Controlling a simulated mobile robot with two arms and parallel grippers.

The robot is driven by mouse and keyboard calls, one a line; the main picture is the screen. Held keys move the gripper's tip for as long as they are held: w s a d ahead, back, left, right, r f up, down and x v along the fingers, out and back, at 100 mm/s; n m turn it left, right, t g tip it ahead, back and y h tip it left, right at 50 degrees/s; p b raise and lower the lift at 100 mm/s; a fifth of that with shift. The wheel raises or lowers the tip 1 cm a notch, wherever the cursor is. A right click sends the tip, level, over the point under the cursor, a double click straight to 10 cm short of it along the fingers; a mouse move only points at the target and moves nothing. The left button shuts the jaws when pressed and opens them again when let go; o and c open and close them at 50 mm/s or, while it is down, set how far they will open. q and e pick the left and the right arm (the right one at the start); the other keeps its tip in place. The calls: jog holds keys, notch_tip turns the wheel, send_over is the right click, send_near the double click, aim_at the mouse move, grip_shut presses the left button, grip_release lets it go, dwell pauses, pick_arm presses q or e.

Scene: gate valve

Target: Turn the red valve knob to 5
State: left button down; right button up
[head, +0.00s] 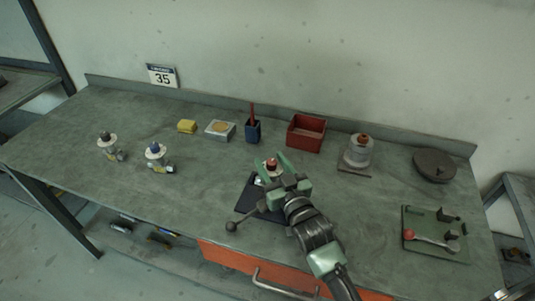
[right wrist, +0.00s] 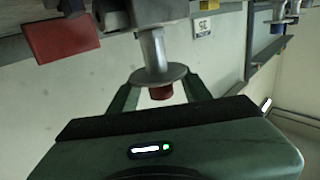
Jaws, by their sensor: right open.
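The red valve knob (head: 271,163) stands on a valve near the middle front of the workbench, partly hidden by my right gripper. In the right wrist view the red knob (right wrist: 161,92) sits in front of a round grey dial plate (right wrist: 158,77) on a grey stem. My right gripper (head: 276,163) is open, with one green finger on either side of the knob. In the right wrist view the fingers (right wrist: 158,95) also flank the knob with gaps showing, so they appear not to grip it. The dial's numbers and knob's pointing direction cannot be read. My left gripper is not in view.
Two other valves, one dark-topped (head: 106,139) and one blue-topped (head: 155,150), stand on the left. A yellow sponge (head: 187,126), blue cup (head: 253,131), red bin (head: 306,133) and grey flanged part (head: 360,151) line the back. A green lever plate (head: 436,236) lies right.

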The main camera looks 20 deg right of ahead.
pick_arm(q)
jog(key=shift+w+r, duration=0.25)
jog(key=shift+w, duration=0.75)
pick_arm(e)
jog(key=shift+w+a, duration=0.15)
jog(key=shift+w, duration=1.15)
grip_shut()
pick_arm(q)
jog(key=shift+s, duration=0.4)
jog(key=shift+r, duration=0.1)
pick_arm(e)
jog(key=shift+n+y, duration=0.5)
jog(key=shift+y, duration=0.3)
